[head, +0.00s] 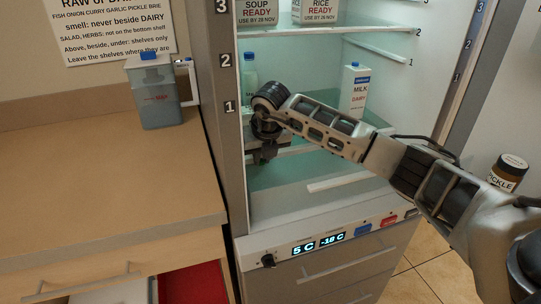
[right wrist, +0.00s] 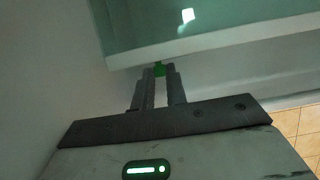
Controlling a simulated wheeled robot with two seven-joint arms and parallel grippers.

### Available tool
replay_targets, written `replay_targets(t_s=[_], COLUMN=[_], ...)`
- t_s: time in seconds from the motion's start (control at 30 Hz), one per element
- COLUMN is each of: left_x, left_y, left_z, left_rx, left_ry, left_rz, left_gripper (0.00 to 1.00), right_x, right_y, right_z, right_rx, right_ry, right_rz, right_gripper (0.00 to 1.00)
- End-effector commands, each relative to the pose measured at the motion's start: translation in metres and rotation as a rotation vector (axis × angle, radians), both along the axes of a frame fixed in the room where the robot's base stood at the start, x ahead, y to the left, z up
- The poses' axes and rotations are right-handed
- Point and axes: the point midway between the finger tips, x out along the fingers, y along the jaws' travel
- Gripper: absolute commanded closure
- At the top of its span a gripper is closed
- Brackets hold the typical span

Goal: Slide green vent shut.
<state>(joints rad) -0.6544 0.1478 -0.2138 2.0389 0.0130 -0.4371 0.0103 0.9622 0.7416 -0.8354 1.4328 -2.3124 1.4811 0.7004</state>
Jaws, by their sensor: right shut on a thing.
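The green vent shows only as a small green piece (right wrist: 159,69) at the fingertips in the right wrist view, just below a pale shelf edge. In the head view it is hidden behind my right gripper. My right gripper (head: 262,157) reaches into the open fridge at its left side, below the shelf bearing the milk. In the right wrist view my right gripper (right wrist: 159,78) has its fingers close together on the green piece. How far the vent is open cannot be told. My left gripper is in neither view.
A milk carton (head: 354,91) and a bottle (head: 250,76) stand in the fridge. Shelf edges (head: 375,52) lie around the arm. A pickle jar (head: 508,173) is at the right. A jug (head: 155,95) stands on the counter (head: 95,165). The fridge's control panel (head: 325,243) is below.

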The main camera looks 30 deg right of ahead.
Motion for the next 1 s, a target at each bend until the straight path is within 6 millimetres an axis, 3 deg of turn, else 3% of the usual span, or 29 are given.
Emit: replay_targets(t_s=[0.17,0.2,0.27,0.3,0.67,0.83,1.0], left_x=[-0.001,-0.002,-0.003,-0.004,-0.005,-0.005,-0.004], left_y=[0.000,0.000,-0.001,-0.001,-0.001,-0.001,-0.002], left_z=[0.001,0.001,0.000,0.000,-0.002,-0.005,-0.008], left_rx=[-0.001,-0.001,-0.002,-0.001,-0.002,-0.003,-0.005], left_ry=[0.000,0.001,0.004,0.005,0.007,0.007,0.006], left_rz=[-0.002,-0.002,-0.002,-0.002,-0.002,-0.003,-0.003], left_gripper=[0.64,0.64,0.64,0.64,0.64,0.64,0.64], right_x=[0.000,0.000,0.000,0.001,-0.002,-0.011,-0.027], right_y=[0.005,0.005,0.006,0.005,0.003,0.006,0.010], right_z=[0.000,0.000,0.000,0.000,0.006,0.032,0.071], right_rx=[0.010,0.011,0.011,0.011,0.007,0.007,0.008], right_ry=[-0.002,-0.003,-0.004,-0.004,-0.004,-0.008,-0.010], right_rz=[0.009,0.009,0.009,0.009,0.005,0.007,0.007], right_gripper=[1.00,0.83,0.67,0.64,0.64,0.64,0.64])
